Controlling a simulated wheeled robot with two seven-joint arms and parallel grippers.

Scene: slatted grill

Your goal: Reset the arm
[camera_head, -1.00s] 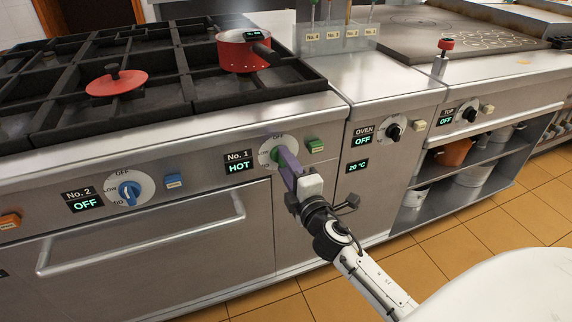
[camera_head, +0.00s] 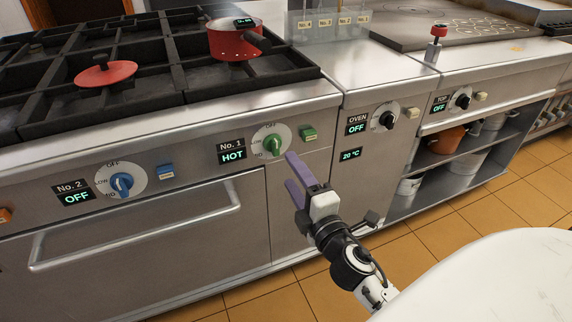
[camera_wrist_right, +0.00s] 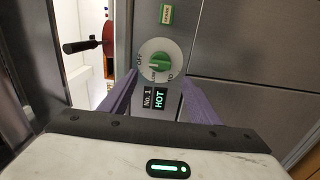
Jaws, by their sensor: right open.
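My right gripper (camera_head: 296,181) has purple fingers, spread apart and empty. It is in front of the stove panel, below and to the right of the green No. 1 knob (camera_head: 272,145), and apart from it. In the right wrist view the two purple fingers (camera_wrist_right: 153,92) stand wide, with the green knob (camera_wrist_right: 161,62) beyond them. The No. 1 display (camera_head: 233,155) reads HOT. My left gripper is not in view.
A red pot (camera_head: 232,42) sits on the back right burner grate, and a red lid (camera_head: 106,71) lies on the grate to the left. The blue No. 2 knob (camera_head: 121,183) and the oven handle (camera_head: 140,232) stick out from the front. The tiled floor (camera_head: 440,240) at right is clear.

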